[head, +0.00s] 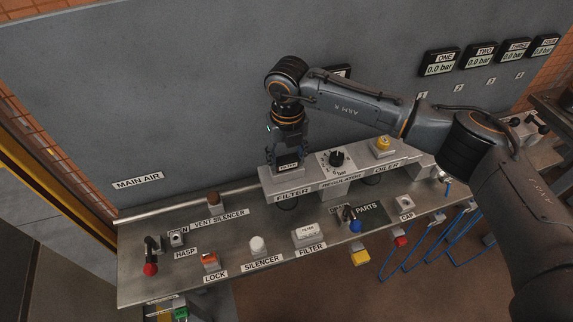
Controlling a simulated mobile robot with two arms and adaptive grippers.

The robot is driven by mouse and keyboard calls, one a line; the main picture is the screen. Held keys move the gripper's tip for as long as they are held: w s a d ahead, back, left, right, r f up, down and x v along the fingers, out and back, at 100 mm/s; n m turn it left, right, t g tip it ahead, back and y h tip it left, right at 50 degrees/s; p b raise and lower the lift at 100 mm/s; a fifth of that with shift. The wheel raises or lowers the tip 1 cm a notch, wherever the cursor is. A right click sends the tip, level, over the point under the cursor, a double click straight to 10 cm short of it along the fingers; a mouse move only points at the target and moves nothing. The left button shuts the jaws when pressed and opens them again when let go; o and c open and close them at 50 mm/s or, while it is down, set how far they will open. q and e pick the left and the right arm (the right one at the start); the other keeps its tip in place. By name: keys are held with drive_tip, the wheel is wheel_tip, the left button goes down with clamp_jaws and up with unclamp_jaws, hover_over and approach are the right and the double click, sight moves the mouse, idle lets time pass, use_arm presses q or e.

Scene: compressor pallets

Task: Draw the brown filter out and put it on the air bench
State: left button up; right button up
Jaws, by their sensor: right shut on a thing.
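My right gripper (289,157) points down over the filter seat at the left end of the raised grey block (265,184). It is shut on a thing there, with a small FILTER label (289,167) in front. The fingers hide most of the held thing, so its brown colour does not show; by its place I take it for the filter. I cannot tell whether it is still seated. The air bench (140,270) is a grey metal top below. My left gripper is not in view.
The regulator knob (337,158) is close right of my gripper.

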sight(287, 160)
drive_tip(key=shift+s+r+p, duration=0.1)
drive_tip(key=shift+r+p, duration=0.8)
drive_tip(key=shift+r, duration=1.8)
drive_tip(key=shift+r, duration=0.35)
